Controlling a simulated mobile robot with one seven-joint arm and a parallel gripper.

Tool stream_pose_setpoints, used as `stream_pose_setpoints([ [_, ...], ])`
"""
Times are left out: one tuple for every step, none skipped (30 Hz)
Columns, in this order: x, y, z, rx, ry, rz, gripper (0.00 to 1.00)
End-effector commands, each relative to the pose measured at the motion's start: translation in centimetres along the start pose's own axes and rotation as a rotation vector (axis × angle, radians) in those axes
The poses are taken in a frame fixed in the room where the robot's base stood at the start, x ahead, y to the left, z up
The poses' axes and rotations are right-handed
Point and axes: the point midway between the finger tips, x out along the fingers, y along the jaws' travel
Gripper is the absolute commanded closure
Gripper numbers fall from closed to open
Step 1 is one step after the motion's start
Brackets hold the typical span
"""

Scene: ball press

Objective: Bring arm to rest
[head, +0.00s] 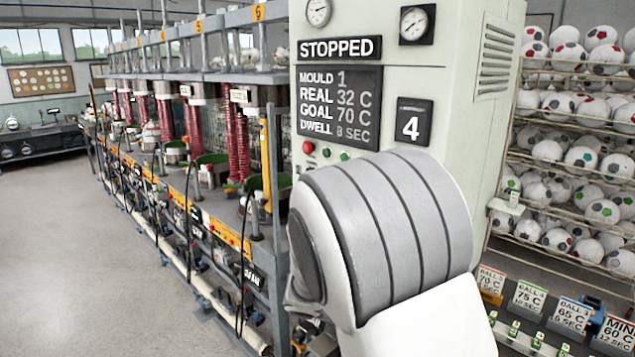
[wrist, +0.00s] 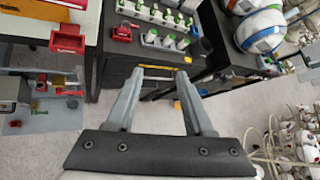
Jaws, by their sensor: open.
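My gripper (wrist: 160,71) shows in the wrist view with its two grey fingers spread apart and nothing between them. Its tips point toward the front of a dark cabinet (wrist: 118,78), above the grey floor. I cannot tell the exact gap to the cabinet. In the head view my white and grey arm link fills the lower middle, in front of the press cabinet (head: 463,95). My gripper does not show in the head view.
The press display (head: 339,107) reads STOPPED, mould 1, real 32 C, goal 70 C. A row of presses (head: 190,110) runs left. Ball racks (head: 575,150) and label cards (head: 528,297) stand right. In the wrist view, a tray of green-white pieces (wrist: 165,40) sits on the cabinet. Floor (head: 90,255) is clear at left.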

Motion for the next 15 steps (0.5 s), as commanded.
stream_pose_setpoints([
  [-0.1, -1.6, 0.0, 0.118, 0.065, 0.010, 0.47],
  [-0.2, -2.3, -0.1, 0.187, 0.102, 0.013, 0.47],
  [-0.3, -3.4, -0.3, 0.279, 0.150, 0.016, 0.47],
  [-0.5, -4.1, -0.4, 0.347, 0.186, 0.017, 0.47],
  [-0.7, -4.8, -0.6, 0.415, 0.221, 0.018, 0.47],
  [-0.9, -5.8, -0.8, 0.507, 0.268, 0.017, 0.47],
  [-1.2, -6.5, -0.9, 0.575, 0.302, 0.017, 0.47],
  [-1.4, -7.1, -1.1, 0.643, 0.336, 0.016, 0.47],
  [-1.8, -8.0, -1.3, 0.733, 0.381, 0.012, 0.47],
  [-2.1, -8.6, -1.5, 0.800, 0.414, 0.008, 0.47],
  [-2.4, -9.3, -1.6, 0.867, 0.446, 0.004, 0.47],
  [-2.9, -10.1, -1.8, 0.957, 0.490, -0.002, 0.47],
  [-3.2, -10.7, -2.0, 1.023, 0.523, -0.006, 0.47],
  [-3.6, -11.2, -2.1, 1.089, 0.554, -0.010, 0.47],
  [-4.1, -11.9, -2.4, 1.177, 0.597, -0.021, 0.47],
])
